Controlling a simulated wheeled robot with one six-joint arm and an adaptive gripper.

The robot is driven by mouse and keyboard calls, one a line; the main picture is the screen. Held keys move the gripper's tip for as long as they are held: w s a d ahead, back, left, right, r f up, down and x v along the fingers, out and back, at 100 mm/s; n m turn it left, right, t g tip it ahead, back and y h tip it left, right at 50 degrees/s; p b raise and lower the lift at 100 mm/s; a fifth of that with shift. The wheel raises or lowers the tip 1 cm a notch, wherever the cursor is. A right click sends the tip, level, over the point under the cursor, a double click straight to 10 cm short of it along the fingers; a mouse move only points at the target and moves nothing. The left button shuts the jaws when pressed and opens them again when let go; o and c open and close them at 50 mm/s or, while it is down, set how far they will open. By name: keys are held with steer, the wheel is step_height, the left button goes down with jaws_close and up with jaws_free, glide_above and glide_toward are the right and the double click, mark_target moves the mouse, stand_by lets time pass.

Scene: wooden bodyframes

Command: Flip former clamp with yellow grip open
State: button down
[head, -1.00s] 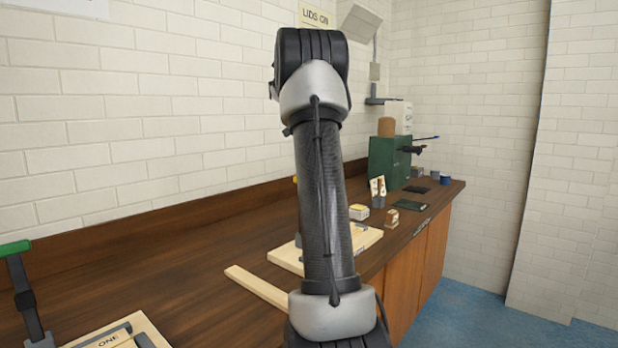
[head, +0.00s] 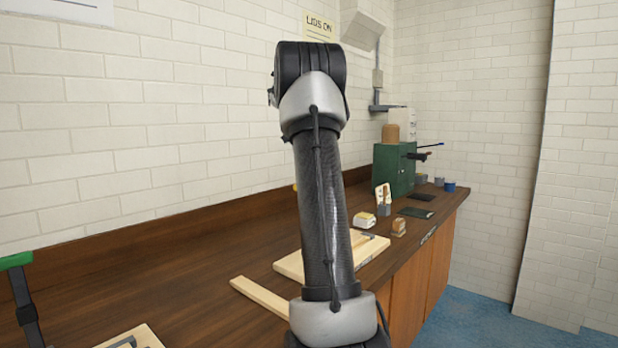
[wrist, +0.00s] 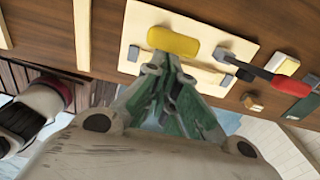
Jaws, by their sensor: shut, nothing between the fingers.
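The clamp's yellow grip (wrist: 173,40) shows in the wrist view over a pale wooden board (wrist: 142,22). My gripper (wrist: 164,68), with green fingers, is shut and empty. Its tips are right at the near edge of the yellow grip; I cannot tell whether they touch it. The rest of this clamp is mostly hidden by the grip and fingers. In the head view, my arm covers most of the clamp and part of the board (head: 290,266); only a sliver of yellow (head: 295,187) shows beside the arm.
A clamp with a red grip (wrist: 248,70) lies to the right on the same board. A green-gripped clamp (head: 16,261) stands at far left. A loose wooden strip (head: 262,297) lies on the bench. A green machine (head: 393,170) and small items stand at the far end.

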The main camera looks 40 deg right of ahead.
steer(key=shift+w+a+r, duration=0.15)
steer(key=shift+w+r, duration=0.05)
steer(key=shift+w, duration=0.5)
step_height(320, 180, up, 12)
steer(key=s, duration=0.1)
steer(key=shift+f, duration=0.2)
steer(key=shift+d, duration=0.2)
